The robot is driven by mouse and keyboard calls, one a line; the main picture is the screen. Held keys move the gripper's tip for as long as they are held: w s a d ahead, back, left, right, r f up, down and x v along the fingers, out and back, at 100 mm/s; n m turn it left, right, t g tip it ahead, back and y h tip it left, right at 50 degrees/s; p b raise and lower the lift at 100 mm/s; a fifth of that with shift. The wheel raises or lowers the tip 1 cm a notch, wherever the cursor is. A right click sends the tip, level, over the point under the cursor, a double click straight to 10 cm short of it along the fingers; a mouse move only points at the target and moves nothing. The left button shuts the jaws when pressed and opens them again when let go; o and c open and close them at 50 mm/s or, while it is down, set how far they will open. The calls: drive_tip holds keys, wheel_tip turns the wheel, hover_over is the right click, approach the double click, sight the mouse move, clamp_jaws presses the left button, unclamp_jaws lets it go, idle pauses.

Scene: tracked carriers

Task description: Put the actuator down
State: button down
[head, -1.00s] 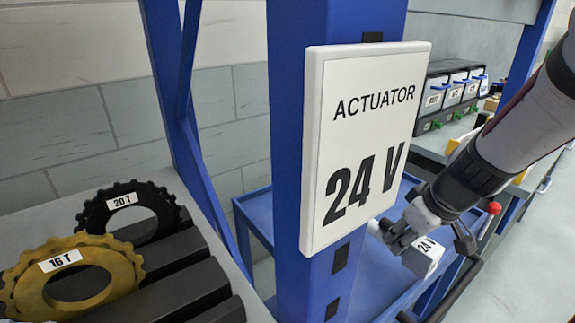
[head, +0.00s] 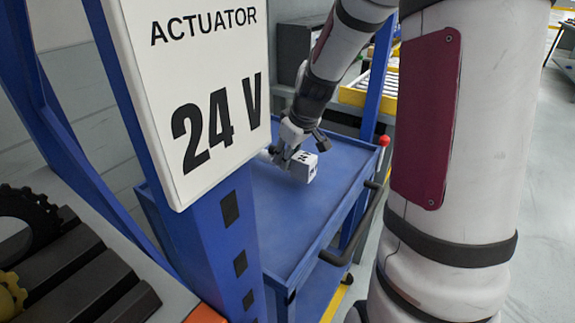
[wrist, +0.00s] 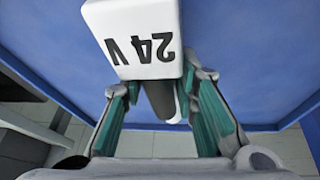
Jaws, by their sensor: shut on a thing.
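The actuator (head: 305,167) is a white block marked 24 V. My gripper (head: 287,152) is shut on it, above the blue top of a cart (head: 320,208). In the wrist view the actuator (wrist: 138,42) fills the top centre, its label upside down. The green-padded fingers of my gripper (wrist: 162,92) close on a dark cylindrical part below the white block. I cannot tell whether the actuator touches the cart top. A white sign (head: 205,85) reading ACTUATOR 24 V stands on a blue post at left.
The cart top around the actuator is bare. The cart has a raised rim, a dark push handle (head: 358,225) and a red knob (head: 384,140). The blue post (head: 235,250) stands in front of the cart's left side. Dark slotted blocks with toothed rings (head: 25,215) lie at far left.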

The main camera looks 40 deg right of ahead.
drive_tip(key=shift+f, duration=1.3)
drive_tip(key=shift+f+b, duration=0.15)
drive_tip(key=shift+b, duration=0.25)
drive_tip(key=c, duration=1.3)
unclamp_jaws()
drive_tip(key=shift+s, duration=0.1)
drive_tip(key=p+v, duration=0.3)
drive_tip(key=v, duration=0.9)
